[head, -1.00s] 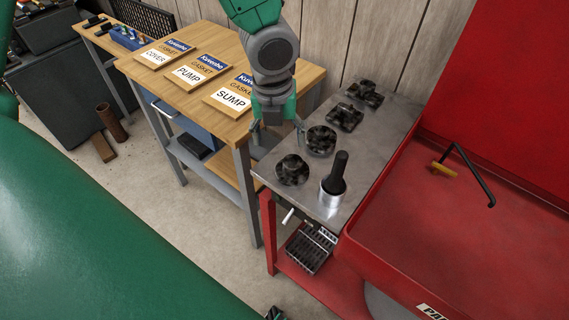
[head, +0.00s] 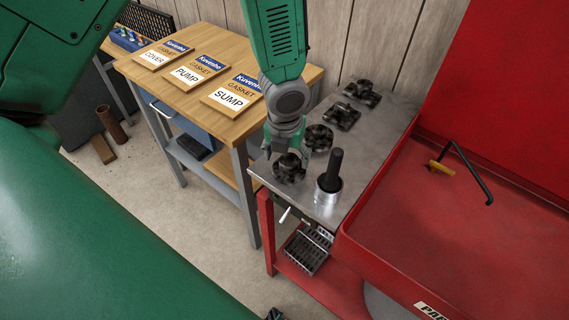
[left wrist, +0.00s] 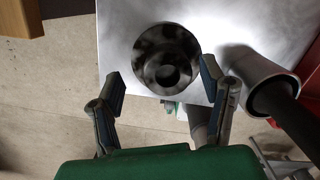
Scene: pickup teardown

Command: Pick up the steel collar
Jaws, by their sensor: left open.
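A dark, greasy round part with a raised hub and a central hole, which looks like the steel collar (head: 290,168), lies at the near left end of the metal bench top. In the left wrist view the collar (left wrist: 167,58) sits between and ahead of the two fingers, near the top's edge. My left gripper (head: 287,155) is just above it, pointing down. The gripper's fingers (left wrist: 163,82) are apart, one on each side, with nothing gripped. Whether they touch the part cannot be told. My right gripper is not clearly in view.
A silver cup with a black handle (head: 331,172) stands close to the right of the collar. Other dark parts (head: 319,138) lie behind it on the steel top (head: 378,130). A red basin (head: 460,230) is at right, a wooden table (head: 232,120) with gasket boards at left.

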